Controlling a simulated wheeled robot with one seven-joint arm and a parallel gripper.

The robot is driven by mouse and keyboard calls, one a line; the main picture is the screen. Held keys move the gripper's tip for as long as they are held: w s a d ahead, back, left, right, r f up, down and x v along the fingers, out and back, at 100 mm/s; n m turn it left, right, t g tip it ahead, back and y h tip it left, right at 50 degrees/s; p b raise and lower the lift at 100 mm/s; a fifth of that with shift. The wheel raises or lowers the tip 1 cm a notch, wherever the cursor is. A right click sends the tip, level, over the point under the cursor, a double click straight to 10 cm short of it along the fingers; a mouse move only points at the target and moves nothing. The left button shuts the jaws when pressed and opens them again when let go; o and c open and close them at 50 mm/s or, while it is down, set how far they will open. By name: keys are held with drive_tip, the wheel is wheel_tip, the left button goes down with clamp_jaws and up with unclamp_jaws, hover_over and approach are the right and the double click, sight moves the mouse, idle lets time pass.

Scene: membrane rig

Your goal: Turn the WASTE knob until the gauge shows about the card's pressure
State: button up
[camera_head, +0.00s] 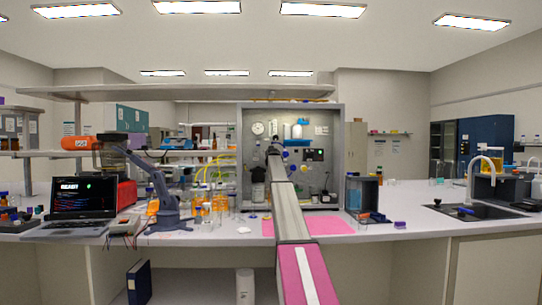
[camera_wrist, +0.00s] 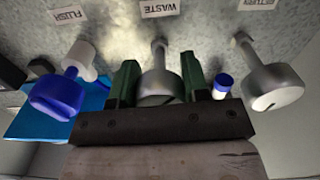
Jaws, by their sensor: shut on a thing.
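In the wrist view, my gripper (camera_wrist: 159,78) has its two green fingers on either side of the grey WASTE knob (camera_wrist: 160,88) and is shut on it. The WASTE label (camera_wrist: 162,8) is upside down behind the knob's stem. My fingers and the dark gripper body hide part of the knob. In the head view, a round white gauge (camera_head: 258,128) sits on the upper left of the rig panel (camera_head: 338,172). Its needle and numbers are too small to read. I cannot make out the card's pressure. My arm hides the gripper and WASTE knob there.
A blue FLUSH knob (camera_wrist: 57,96) and a grey RETURN knob (camera_wrist: 272,88) flank my gripper closely in the wrist view. A pink mat (camera_head: 334,226) lies below the rig. Bottles (camera_head: 207,211) and a laptop (camera_head: 82,199) stand left; a sink (camera_head: 478,211) is right.

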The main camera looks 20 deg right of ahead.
drive_tip(key=shift+m, duration=2.3)
drive_tip(key=o, duration=0.9)
drive_tip(key=shift+o, duration=0.2)
drive_tip(key=shift+s, duration=0.1)
drive_tip(key=v, duration=1)
drive_tip(key=shift+s, duration=0.3)
drive_tip(key=shift+a, duration=0.1)
idle(0.4)
